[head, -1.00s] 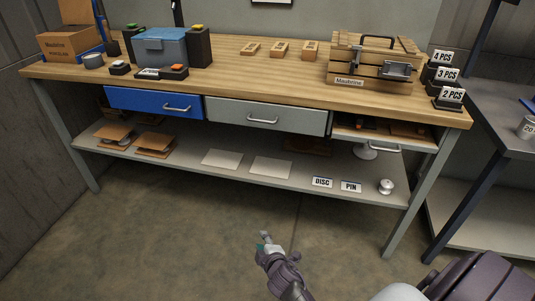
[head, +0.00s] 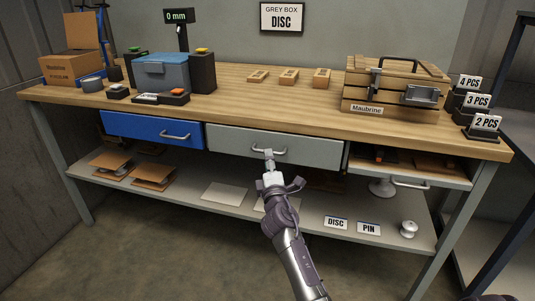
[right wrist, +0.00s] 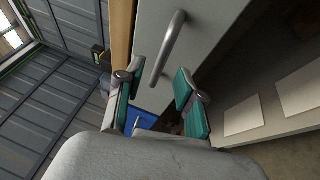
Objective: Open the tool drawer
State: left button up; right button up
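Under the bench top are a blue drawer (head: 135,130) at left, a grey drawer (head: 310,150) in the middle and a third grey drawer (head: 452,182) at right. The blue and middle drawers are closed; the right one is pulled out, with small items in it. No label tells which is the tool drawer. My right gripper (head: 270,156) is at the middle drawer's bar handle (head: 284,155). In the right wrist view, my right gripper's fingers (right wrist: 160,82) are apart, with the handle (right wrist: 172,45) just ahead between their tips. Contact cannot be told. My left gripper is out of view.
The bench top (head: 230,105) holds a blue-lidded grey box (head: 165,73), a wooden crate (head: 385,105) and several wooden blocks. A lower shelf (head: 300,205) carries brown pieces, pale sheets, and DISC and PIN signs. The floor in front is clear.

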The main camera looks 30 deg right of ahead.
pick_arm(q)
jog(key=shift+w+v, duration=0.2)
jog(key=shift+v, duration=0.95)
pick_arm(e)
jog(key=shift+x, duration=2.15)
jog(key=shift+c, duration=0.3)
grip_shut()
